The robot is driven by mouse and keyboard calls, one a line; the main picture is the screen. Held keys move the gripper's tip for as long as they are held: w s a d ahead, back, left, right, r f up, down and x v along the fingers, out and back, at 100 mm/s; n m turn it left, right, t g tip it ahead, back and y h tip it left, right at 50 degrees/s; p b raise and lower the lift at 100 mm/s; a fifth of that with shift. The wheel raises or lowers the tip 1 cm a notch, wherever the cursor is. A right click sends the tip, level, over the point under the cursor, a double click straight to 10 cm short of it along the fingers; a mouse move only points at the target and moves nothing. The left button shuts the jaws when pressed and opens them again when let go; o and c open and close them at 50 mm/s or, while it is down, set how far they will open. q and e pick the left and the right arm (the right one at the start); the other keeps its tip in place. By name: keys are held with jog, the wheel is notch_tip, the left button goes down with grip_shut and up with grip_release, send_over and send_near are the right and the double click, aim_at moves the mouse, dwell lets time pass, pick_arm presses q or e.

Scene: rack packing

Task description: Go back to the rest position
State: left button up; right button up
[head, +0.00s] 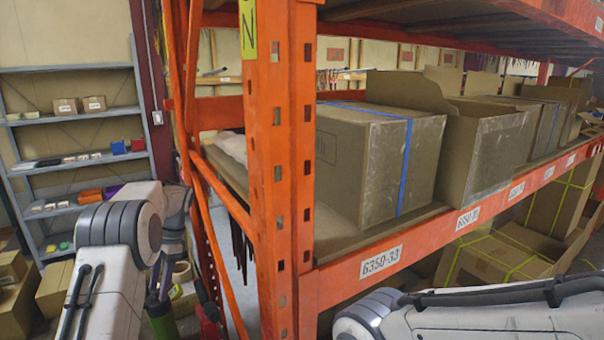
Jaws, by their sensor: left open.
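My left arm comes in from the lower left and bends down at the wrist, beside the orange rack post. My right arm crosses the lower right corner in front of the rack. Its gripper is outside the picture.
The orange rack (280,190) stands close ahead. Its shelf holds a blue-strapped carton (365,165) and an open carton (480,150). More strapped boxes (490,262) sit below. A grey shelf unit (75,112) stands at the left, with cartons (18,300) near its foot.

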pick_arm(q)
jog(key=s+d+r+t+h+b, duration=0.1)
jog(key=s+d+t+h+b, duration=0.2)
jog(key=s+d, duration=2.7)
jog(key=s+h+b, duration=0.1)
jog(key=s, duration=0.3)
jog(key=shift+s+d, duration=0.3)
